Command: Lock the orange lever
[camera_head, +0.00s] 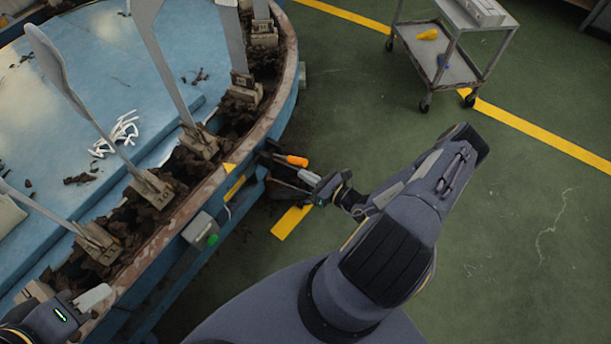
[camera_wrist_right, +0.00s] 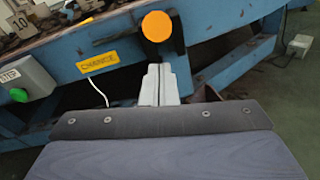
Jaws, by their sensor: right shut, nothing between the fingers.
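The orange lever (camera_head: 297,160) sticks out from the outer side of the blue machine's rim. In the right wrist view its round orange end (camera_wrist_right: 156,27) faces me. My right gripper (camera_head: 309,177) is beside the lever. In the right wrist view its grey fingers (camera_wrist_right: 160,70) are shut together and empty, with their tips just below the orange end. I cannot tell whether they touch it. My left gripper (camera_head: 88,300) is at the lower left, over the rim; its fingertips are too unclear to tell open from shut.
The blue round machine (camera_head: 130,75) carries several upright flat metal forms (camera_head: 161,60) along its dirty rim. A grey box with a green button (camera_head: 201,231) and a yellow CHANGE label (camera_wrist_right: 97,62) are on its side. A cart (camera_head: 440,62) stands at the back right. Green floor is clear at right.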

